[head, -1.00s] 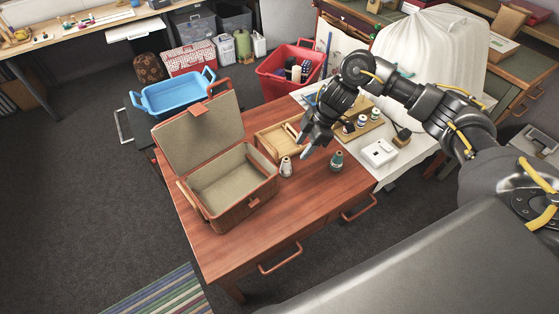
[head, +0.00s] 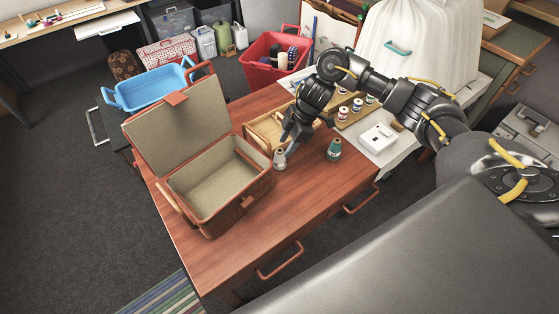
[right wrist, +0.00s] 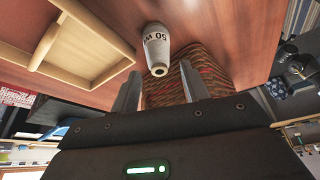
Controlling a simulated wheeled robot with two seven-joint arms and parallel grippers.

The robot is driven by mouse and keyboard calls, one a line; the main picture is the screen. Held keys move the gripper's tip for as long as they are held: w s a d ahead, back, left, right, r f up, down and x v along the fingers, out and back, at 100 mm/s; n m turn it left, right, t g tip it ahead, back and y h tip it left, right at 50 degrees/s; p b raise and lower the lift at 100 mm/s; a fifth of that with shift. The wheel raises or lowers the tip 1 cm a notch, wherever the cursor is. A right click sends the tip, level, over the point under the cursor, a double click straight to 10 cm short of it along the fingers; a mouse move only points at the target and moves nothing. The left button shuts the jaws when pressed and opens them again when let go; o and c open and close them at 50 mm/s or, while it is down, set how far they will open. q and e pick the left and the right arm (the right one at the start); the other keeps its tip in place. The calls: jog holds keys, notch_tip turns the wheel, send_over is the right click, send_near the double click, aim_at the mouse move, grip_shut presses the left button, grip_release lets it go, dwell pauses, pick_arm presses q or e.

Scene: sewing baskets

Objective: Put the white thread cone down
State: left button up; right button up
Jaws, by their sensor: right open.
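The white thread cone (head: 280,160) stands upright on the red-brown wooden table (head: 225,268), just right of the open wicker basket (head: 213,216). My right gripper (head: 289,146) is open and empty, close above and beside the cone. In the right wrist view the cone (right wrist: 157,46), with dark lettering, lies just beyond the gap between the open fingertips (right wrist: 159,82). A green thread cone (head: 334,149) stands to its right on the table. My left gripper is not in view.
A shallow wooden tray (head: 262,131) lies behind the cone, close to my gripper. The basket's raised lid (head: 178,128) leans back on the left. A white side table (head: 397,151) holds a white box (head: 379,138) and several spools. The table's front is clear.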

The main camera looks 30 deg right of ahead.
aim_at(278, 158)
jog(key=p+x, duration=0.1)
jog(key=x, duration=0.7)
jog(key=shift+w, duration=0.15)
jog(key=shift+c, duration=0.4)
jog(key=c, duration=0.7)
jog(key=shift+r, duration=0.1)
